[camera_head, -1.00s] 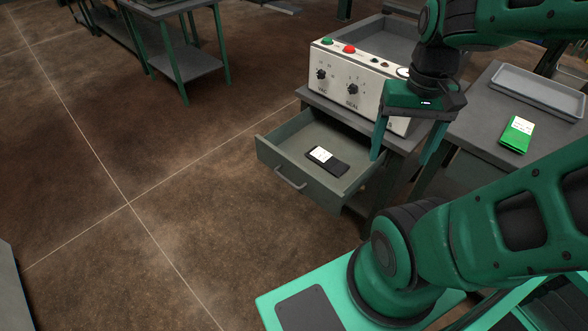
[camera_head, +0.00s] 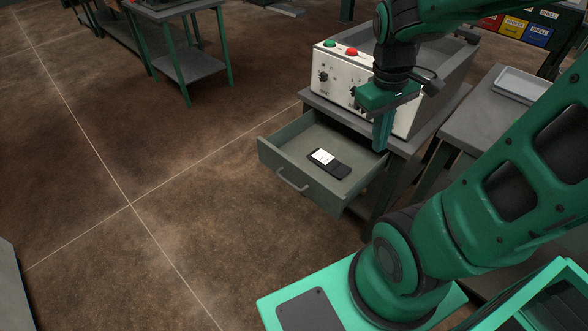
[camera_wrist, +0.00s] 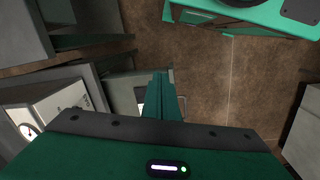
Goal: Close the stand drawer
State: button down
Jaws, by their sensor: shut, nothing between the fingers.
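The stand drawer (camera_head: 316,195) is grey-green and pulled out from the stand (camera_head: 420,140) under the white control box. A bar handle (camera_head: 291,181) is on its front. A black item with a white label (camera_head: 328,163) lies inside the drawer. My gripper (camera_head: 382,147) is shut and empty, fingers pointing down, above the drawer's right rear corner by the control box. In the wrist view the shut fingers (camera_wrist: 160,78) cover part of the drawer (camera_wrist: 125,88). Whether the fingers touch the drawer cannot be told.
The white control box (camera_head: 341,75) with knobs and buttons stands on the stand, close beside my gripper. A grey table (camera_head: 485,125) with a tray (camera_head: 522,84) is at the right. Open brown floor (camera_head: 190,240) lies in front and left of the drawer.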

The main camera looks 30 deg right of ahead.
jog(key=w+a+f+n+h, duration=0.1)
jog(key=w+a+f+n, duration=0.2)
jog(key=w+n, duration=0.2)
jog(key=w+a+f+n, duration=0.3)
jog(key=w+n, duration=0.2)
jog(key=w, duration=0.1)
jog(key=n+t, duration=0.1)
jog(key=n, duration=1)
send_near(295, 167)
jog(key=s+a+r, duration=0.3)
jog(key=s+a, duration=0.1)
jog(key=a, duration=0.1)
jog(key=x, duration=0.3)
jog(key=d+x, duration=0.1)
jog(key=x, duration=0.3)
jog(key=w+d+x, duration=0.1)
jog(key=x, duration=0.2)
jog(key=shift+w+d, duration=0.25)
jog(key=shift+d, duration=0.55)
jog(key=shift+w, duration=0.1)
